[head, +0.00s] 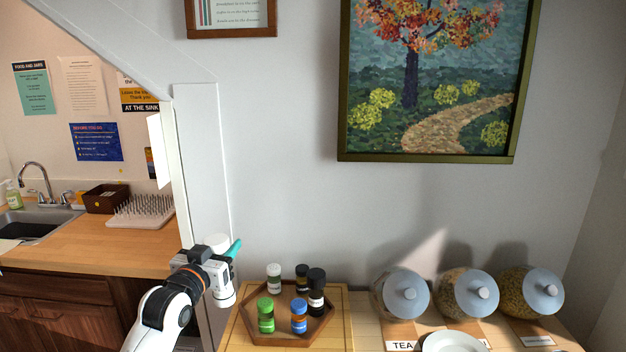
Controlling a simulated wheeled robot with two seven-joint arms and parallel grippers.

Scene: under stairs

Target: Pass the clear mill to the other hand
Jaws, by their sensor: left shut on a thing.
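My left gripper (232,252) is at the lower left, in front of the white post and left of the wooden tray. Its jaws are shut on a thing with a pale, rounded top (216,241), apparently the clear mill. Most of this thing is hidden behind the gripper, so its body cannot be made out. A teal finger shows at the right of the jaws. My right gripper is not in view.
A hexagonal wooden tray (262,337) on a board holds several small jars with white, black, green and blue caps. Three large lidded jars (404,293) stand to the right, with a white plate (453,343) in front. A sink (38,222) is far left.

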